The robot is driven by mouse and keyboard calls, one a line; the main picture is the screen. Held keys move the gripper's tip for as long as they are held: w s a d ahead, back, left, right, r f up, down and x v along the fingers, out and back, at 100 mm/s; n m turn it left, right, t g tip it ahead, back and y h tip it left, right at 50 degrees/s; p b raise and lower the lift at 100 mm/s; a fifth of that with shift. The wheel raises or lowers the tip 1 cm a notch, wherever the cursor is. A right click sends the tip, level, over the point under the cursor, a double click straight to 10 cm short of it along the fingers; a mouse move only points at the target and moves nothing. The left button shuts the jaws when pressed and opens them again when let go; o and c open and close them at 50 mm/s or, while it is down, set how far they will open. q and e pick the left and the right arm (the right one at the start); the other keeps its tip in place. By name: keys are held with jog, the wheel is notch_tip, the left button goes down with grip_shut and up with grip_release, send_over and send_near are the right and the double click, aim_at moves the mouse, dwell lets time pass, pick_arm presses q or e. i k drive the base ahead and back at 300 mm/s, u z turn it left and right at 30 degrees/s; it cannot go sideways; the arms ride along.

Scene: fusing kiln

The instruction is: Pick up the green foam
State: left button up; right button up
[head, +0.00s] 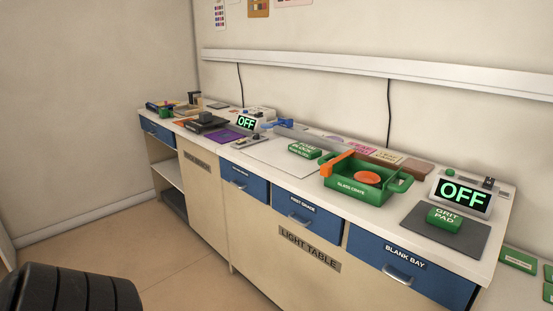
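A small green block (305,150) whose label seems to read "FOAM BLOCK" lies on the counter, at the back right edge of a pale panel (275,154). It sits just left of the green glass crate (352,190), apart from it as far as I can tell. A second green block, labelled "GRIT PAD" (445,218), lies on a dark grey mat at the right end. Neither of my grippers shows in the head view, so their state is hidden.
The crate holds orange pieces (367,178). A lit "OFF" display (463,194) stands behind the grit pad; another (246,122) stands farther left. Blue drawers (305,213) are shut below the counter. The floor (165,245) at left is clear.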

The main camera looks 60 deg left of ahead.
aim_at(308, 151)
jog(key=k, duration=0.3)
jog(key=u, duration=1.1)
